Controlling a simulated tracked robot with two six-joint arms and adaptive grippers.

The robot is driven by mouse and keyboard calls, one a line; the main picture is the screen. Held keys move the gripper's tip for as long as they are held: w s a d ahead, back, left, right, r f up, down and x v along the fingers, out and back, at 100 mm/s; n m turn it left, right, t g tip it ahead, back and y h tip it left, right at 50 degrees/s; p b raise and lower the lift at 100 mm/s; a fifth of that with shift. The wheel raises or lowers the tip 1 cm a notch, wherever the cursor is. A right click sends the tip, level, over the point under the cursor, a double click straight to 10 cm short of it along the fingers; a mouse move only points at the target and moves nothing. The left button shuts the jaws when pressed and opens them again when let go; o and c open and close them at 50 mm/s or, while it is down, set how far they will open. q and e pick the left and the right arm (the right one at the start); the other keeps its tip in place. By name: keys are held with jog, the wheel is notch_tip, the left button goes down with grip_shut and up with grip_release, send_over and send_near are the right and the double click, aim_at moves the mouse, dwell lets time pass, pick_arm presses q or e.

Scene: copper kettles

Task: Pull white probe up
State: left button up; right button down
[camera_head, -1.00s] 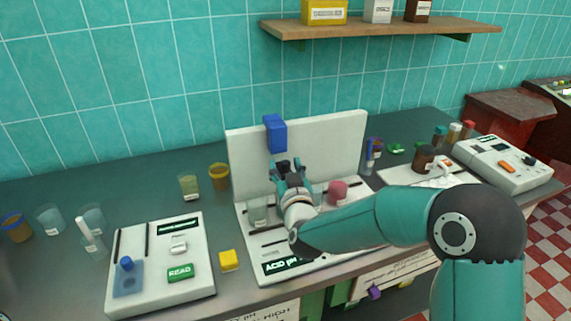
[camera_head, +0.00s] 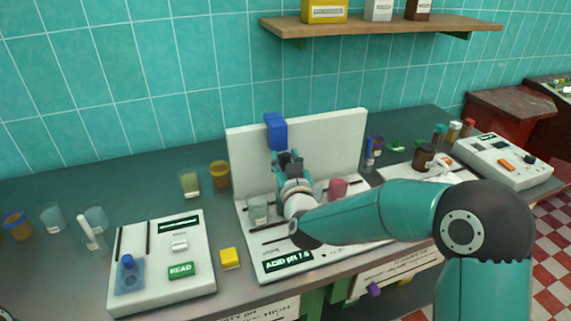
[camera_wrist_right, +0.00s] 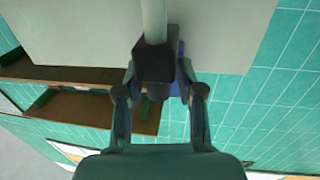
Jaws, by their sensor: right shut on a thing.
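My right gripper (camera_head: 288,163) is in front of the white upright panel (camera_head: 335,135), just below the blue block (camera_head: 276,131) mounted on it. In the wrist view my right gripper (camera_wrist_right: 158,92) is shut on a dark piece from which a pale rod, the white probe (camera_wrist_right: 154,20), runs to the top edge. My gripper and wrist hide the held probe in the head view. Part of the blue block (camera_wrist_right: 180,60) shows behind the fingers. My left gripper is not in view.
A clear beaker (camera_head: 258,209) and a pink one (camera_head: 337,188) stand close to my right wrist on the white base. Another white stick (camera_head: 87,229) leans in a beaker at left. A READ device (camera_head: 195,285) and a yellow block (camera_head: 229,258) are in front.

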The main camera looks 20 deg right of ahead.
notch_tip(320, 180, up, 6)
jog(key=shift+d+f+p, duration=0.1)
jog(key=shift+f+p, duration=0.05)
jog(key=shift+p, duration=0.5)
jog(key=c, duration=1)
grip_release()
jog(key=shift+o, duration=0.2)
jog(key=shift+f, duration=0.1)
jog(key=shift+s, duration=0.1)
jog(key=s+a, duration=0.1)
jog(key=s, duration=1)
jog(key=shift+s+a, duration=0.2)
jog(key=shift+s, duration=0.2)
jog(key=shift+f, duration=0.15)
